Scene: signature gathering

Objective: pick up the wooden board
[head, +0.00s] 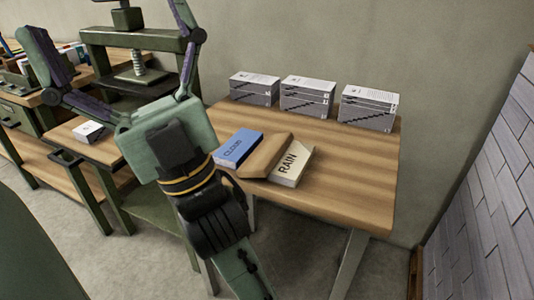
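A tan wooden board (265,155) lies on the wooden table between a blue block marked CLOUD and a white block marked RAIN. It seems to overlap or touch both; I cannot tell exactly how they meet. My gripper (110,36) is to the left of the board in the head view, with its fingers spread wide toward the top left. It is open and nothing shows between the fingers. My wrist and forearm cover part of the area left of the table.
The blue block (237,148) and white block (291,166) flank the board. Several grey-and-white stacks stand along the back of the table (350,185). A green screw press (137,85) stands behind my gripper. The table's front right is clear.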

